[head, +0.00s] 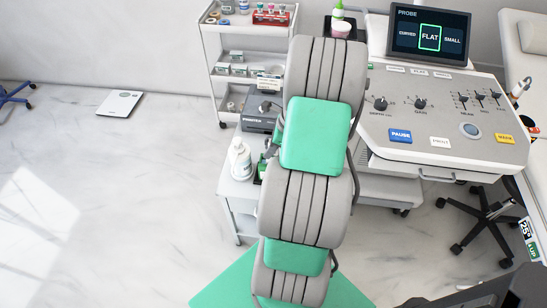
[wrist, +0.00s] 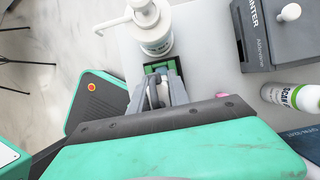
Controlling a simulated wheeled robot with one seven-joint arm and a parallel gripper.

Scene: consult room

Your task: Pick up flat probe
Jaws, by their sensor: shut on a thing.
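In the wrist view my gripper (wrist: 163,82) points down at the white cart top, beside a pump bottle. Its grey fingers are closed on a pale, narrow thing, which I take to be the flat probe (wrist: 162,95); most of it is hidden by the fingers. A small green-edged holder (wrist: 160,67) lies just beyond the fingertips. I cannot tell whether the probe touches it. In the head view my arm covers most of this spot, and the probe does not show. The console screen (head: 429,37) reads PROBE, with FLAT framed in green.
A white pump bottle (wrist: 153,35) stands very close to the fingers. A grey printer (wrist: 268,38) and a lying gel bottle (wrist: 288,97) are to the right. The control console (head: 445,120) and a shelf cart (head: 247,50) flank my arm. Floor at left is mostly clear.

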